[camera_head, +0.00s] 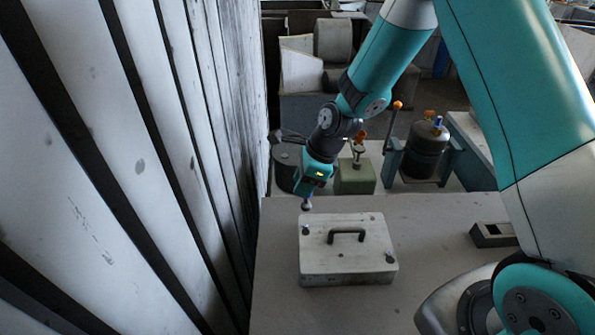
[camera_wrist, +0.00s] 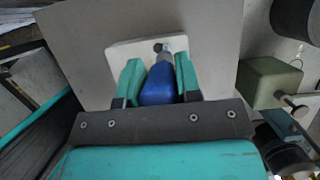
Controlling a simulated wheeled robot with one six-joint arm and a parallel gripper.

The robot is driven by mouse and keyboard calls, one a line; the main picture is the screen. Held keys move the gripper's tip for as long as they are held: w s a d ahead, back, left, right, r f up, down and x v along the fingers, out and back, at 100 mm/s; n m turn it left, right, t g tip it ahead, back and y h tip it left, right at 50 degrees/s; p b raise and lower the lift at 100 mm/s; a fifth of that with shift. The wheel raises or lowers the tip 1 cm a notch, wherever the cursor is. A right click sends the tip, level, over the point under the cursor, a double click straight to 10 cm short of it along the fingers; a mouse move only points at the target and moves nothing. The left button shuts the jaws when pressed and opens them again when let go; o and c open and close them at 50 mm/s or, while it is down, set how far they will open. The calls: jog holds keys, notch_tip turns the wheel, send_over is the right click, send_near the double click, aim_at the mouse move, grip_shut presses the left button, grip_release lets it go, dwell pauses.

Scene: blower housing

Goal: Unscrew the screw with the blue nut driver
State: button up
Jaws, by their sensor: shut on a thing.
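My gripper (camera_head: 309,190) is above the far left corner of the housing in the head view. In the wrist view my gripper (camera_wrist: 158,78) has its teal fingers shut on the blue nut driver (camera_wrist: 158,85). The driver's grey shaft points away from the fingers, over the pale cover. In the head view the driver's tip (camera_head: 306,205) shows just below my gripper, apart from the cover. The pale housing cover (camera_head: 345,262) has a dark handle in its middle. A small screw (camera_head: 306,228) shows at its far left corner. The cover also shows in the wrist view (camera_wrist: 122,50).
The cover lies on a grey table (camera_head: 430,245). A small dark open box (camera_head: 493,235) is at the table's right. A slatted wall (camera_head: 120,150) stands close on the left. A green block (camera_head: 355,178) and a dark canister (camera_head: 425,150) stand behind the table.

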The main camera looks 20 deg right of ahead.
aim_at(303, 204)
jog(key=shift+d+f+b, duration=0.1)
jog(key=shift+f+b, duration=1.8)
jog(key=shift+f, duration=0.15)
jog(key=shift+f+b, duration=0.35)
jog(key=shift+f, duration=0.45)
jog(key=shift+f, duration=0.3)
jog(key=shift+r, duration=0.1)
